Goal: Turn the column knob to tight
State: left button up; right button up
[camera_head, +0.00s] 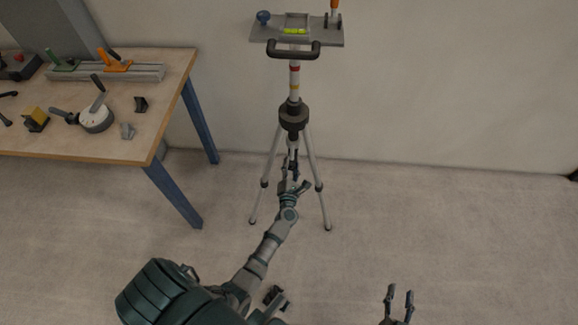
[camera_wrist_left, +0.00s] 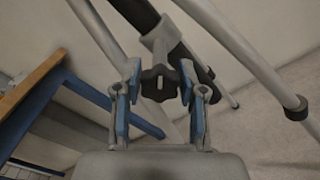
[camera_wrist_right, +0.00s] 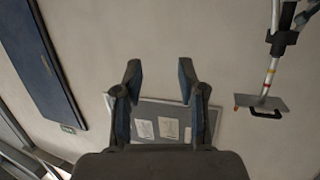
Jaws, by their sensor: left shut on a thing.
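The column knob (camera_wrist_left: 160,82) is a dark lobed knob on the tripod's column. In the left wrist view it sits between the fingers of my left gripper (camera_wrist_left: 160,76), which is shut on it. In the head view that gripper (camera_head: 292,174) reaches in between the tripod legs, below the dark collar (camera_head: 293,116), and the knob is hard to make out. The column (camera_head: 294,78) has red and yellow bands and stands upright. My right gripper (camera_head: 400,293) is open and empty at the lower right, far from the tripod; its fingers also show apart in the right wrist view (camera_wrist_right: 158,78).
The tripod carries a grey plate (camera_head: 334,36) with a yellow-green level (camera_head: 295,31), a blue knob (camera_head: 263,17) and a black handle (camera_head: 294,54). A workbench (camera_head: 70,146) with tools and clamps stands left. The floor right of the tripod is clear.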

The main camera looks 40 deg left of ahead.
pick_arm(q)
jog(key=m+p, duration=0.1)
jog(key=m, duration=0.1)
jog(key=m+p, duration=0.1)
jog(key=m, duration=0.1)
jog(key=shift+w+d+m, duration=0.1)
jog(key=shift+d+m, duration=0.1)
jog(key=shift+m, duration=0.1)
jog(key=m+p, duration=0.1)
jog(key=m, duration=0.1)
jog(key=m+p, duration=0.1)
jog(key=m, duration=0.2)
jog(key=shift+d+f+m, duration=0.1)
jog(key=shift+f+m, duration=0.1)
jog(key=shift+m, duration=0.1)
jog(key=shift+f+m, duration=0.15)
jog(key=shift+m, duration=0.55)
pick_arm(e)
jog(key=s+d+f+g+h, duration=0.2)
jog(key=s+d+f+g, duration=0.2)
jog(key=s+f+g, duration=0.4)
jog(key=shift+s+d+g, duration=0.35)
jog(key=shift+s+g, duration=0.25)
jog(key=shift+s, duration=1.2)
